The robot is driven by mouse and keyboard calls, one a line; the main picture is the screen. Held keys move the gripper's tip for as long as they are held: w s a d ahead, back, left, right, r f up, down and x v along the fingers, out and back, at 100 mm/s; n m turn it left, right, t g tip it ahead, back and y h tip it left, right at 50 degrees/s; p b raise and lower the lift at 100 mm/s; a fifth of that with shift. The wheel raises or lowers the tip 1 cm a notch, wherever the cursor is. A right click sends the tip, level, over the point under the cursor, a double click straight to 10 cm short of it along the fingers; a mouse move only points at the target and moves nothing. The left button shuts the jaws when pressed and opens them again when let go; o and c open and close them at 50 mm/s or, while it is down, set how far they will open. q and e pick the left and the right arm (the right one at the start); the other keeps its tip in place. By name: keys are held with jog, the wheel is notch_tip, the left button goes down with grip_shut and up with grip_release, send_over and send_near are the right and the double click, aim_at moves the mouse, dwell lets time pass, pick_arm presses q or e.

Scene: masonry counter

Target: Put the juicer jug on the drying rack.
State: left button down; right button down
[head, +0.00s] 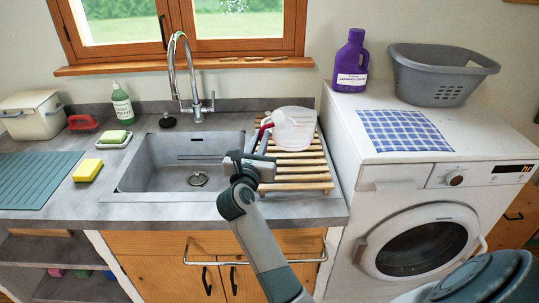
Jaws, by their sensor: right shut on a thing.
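The juicer jug (294,128) is a pale, see-through jug with a red handle (264,131) on its left. It is over the far part of the wooden drying rack (304,177), to the right of the sink. I cannot tell whether its base touches the slats. My right gripper (262,146) reaches in from the front and is shut on the jug at its handle side. The wrist hides part of the rack's left edge and the sink's right rim. The near slats of the rack are bare. My left gripper is not in view.
The empty sink (188,165) with a tall tap (188,75) lies left of the rack. The washing machine (418,225) stands close on the right, its top higher than the counter, with a purple bottle (350,62), a checked cloth (404,131) and a grey basket (440,78).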

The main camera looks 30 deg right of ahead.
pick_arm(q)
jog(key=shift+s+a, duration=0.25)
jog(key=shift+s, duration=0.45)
pick_arm(e)
jog(key=shift+f, duration=1.95)
jog(key=shift+f, duration=0.4)
jog(key=shift+f+p, duration=0.3)
jog(key=shift+f, duration=0.65)
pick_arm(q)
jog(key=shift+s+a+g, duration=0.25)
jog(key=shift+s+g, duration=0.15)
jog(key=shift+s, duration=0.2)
pick_arm(e)
jog(key=shift+f, duration=0.5)
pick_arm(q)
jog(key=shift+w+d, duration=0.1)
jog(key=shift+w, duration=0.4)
pick_arm(e)
jog(key=shift+f, duration=0.2)
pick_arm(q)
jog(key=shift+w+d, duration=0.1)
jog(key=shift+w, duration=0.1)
pick_arm(e)
jog(key=c, duration=1.8)
grip_release()
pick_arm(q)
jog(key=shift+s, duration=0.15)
pick_arm(e)
jog(key=shift+r, duration=0.1)
